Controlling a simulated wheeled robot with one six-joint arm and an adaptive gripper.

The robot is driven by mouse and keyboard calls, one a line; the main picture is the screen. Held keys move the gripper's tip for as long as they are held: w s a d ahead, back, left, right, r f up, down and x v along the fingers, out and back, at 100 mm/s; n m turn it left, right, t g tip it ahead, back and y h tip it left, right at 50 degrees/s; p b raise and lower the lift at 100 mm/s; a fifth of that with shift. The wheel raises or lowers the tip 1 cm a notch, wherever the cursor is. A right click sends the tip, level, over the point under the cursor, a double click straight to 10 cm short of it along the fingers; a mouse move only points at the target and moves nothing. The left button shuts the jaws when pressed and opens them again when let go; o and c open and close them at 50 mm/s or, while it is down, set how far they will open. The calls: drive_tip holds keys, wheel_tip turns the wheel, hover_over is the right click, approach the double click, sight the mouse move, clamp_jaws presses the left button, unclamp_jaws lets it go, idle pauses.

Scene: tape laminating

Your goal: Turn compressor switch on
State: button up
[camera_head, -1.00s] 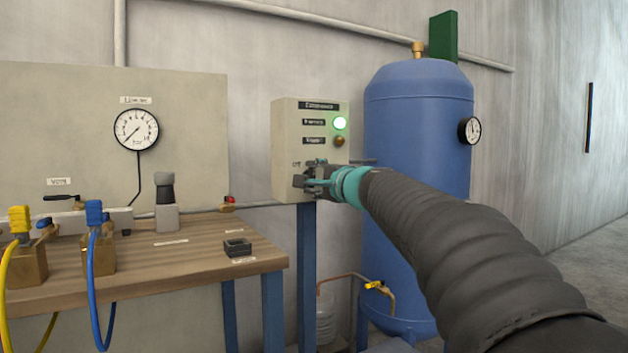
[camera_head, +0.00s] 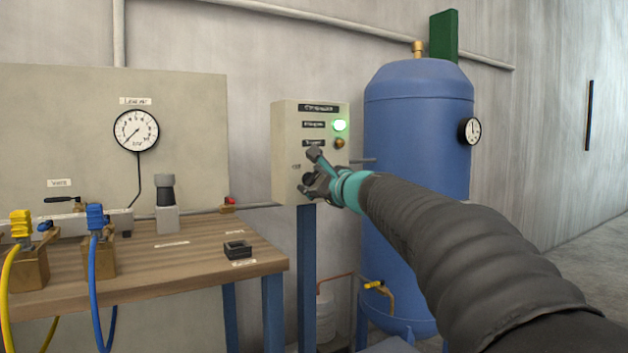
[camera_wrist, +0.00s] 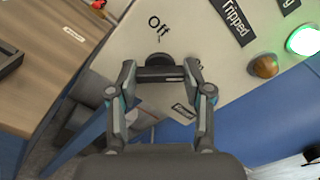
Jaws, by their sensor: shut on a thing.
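The compressor switch is a black rotary knob (camera_wrist: 160,66) on the front of a beige control box (camera_head: 285,125). In the wrist view the knob sits between the two fingertips of my gripper (camera_wrist: 160,76), with the printed word "Off" beside it. My gripper (camera_head: 308,174) is shut on the knob, one finger on each side, and looks rolled at an angle to the box. In the head view the gripper mostly hides the knob. A green lamp (camera_head: 340,124) on the box is lit. The amber lamp (camera_head: 340,143) below it looks dark.
A blue tank (camera_head: 415,130) with a gauge (camera_head: 469,131) stands right of the box. A wooden workbench (camera_head: 190,250) with yellow and blue hoses is at left. A blue post (camera_head: 307,270) holds the box. A pressure gauge (camera_head: 136,130) hangs on the back panel.

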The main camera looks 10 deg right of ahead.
idle(0.5)
drive_tip(key=o, duration=1.2)
drive_tip(key=shift+c, duration=0.2)
drive_tip(key=shift+s, duration=0.1)
drive_tip(key=v, duration=1.2)
